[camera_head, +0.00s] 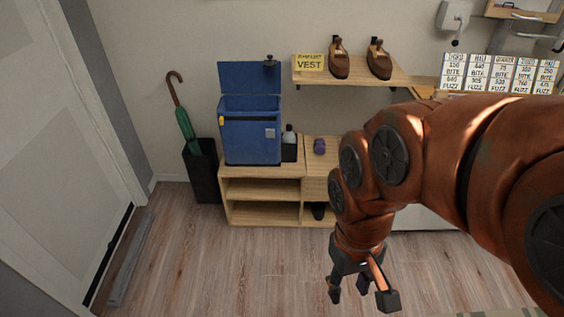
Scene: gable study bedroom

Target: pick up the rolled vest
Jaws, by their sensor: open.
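A small purple roll (320,146), which looks like the rolled vest, lies on top of the low wooden bench (265,213), right of the blue bin. It is small in the picture, so its details are hard to tell. My gripper (362,293) hangs at the lower middle with its fingers pointing down, spread apart and empty. It is in front of the bench, over the floor in the picture, and well apart from the purple roll. My copper-coloured arm comes in from the right and covers the right part of the bench.
A blue bin (252,135) with its lid up and a small bottle (289,136) in a dark holder stand left of the roll. A wall shelf (350,76) above carries brown shoes (338,62) and a yellow "VEST" sign (310,62). An umbrella stand (202,172) is at left. The floor ahead is clear.

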